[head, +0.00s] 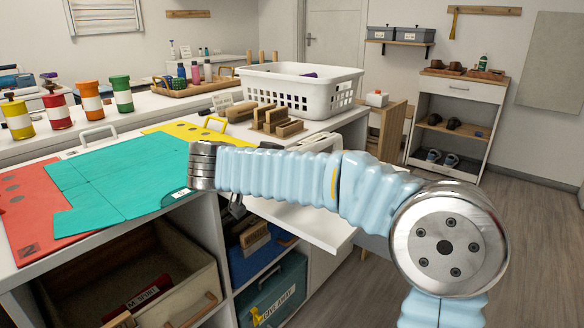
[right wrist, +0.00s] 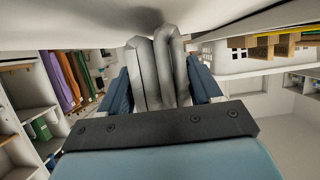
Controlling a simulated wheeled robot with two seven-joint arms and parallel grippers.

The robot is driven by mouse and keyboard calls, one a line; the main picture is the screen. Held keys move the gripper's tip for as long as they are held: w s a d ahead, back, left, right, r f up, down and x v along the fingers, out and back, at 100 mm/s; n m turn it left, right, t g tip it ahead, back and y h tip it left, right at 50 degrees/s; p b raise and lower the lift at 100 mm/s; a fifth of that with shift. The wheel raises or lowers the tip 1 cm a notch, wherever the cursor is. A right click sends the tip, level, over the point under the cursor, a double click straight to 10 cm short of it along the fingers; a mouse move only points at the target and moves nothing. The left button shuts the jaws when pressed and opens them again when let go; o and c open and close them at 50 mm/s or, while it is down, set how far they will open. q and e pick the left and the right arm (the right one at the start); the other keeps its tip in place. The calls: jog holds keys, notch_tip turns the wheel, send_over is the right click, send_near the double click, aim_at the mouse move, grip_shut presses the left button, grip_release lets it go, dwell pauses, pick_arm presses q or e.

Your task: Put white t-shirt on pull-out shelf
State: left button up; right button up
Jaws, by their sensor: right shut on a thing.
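My right arm crosses the head view from the right, its wrist end over the counter's front edge. My right gripper (right wrist: 160,92) is seen between its blue fingers in the right wrist view. It is shut on a grey, rounded, folded thing (right wrist: 152,72); I cannot tell whether this is the white t-shirt in shade. No white t-shirt shows clearly in the head view. The white pull-out shelf (head: 322,228) sticks out from the counter front, below my right forearm, and its top looks bare where visible. My left gripper is not in view.
A teal folding board (head: 115,180) lies on the counter beside a red panel (head: 40,205). A white basket (head: 300,90) and wooden blocks (head: 275,118) stand behind my arm. Floor is clear at right.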

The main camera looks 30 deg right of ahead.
jog(key=shift+f, duration=0.1)
jog(key=shift+f+b, duration=0.1)
jog(key=shift+b, duration=0.2)
jog(key=o, duration=1.1)
jog(key=shift+o, duration=0.2)
jog(key=shift+r+p, duration=0.25)
jog(key=shift+p, duration=0.1)
jog(key=shift+a, duration=0.35)
jog(key=b+v, duration=0.1)
jog(key=v, duration=1)
jog(key=shift+s, duration=0.2)
jog(key=shift+a+r, duration=0.1)
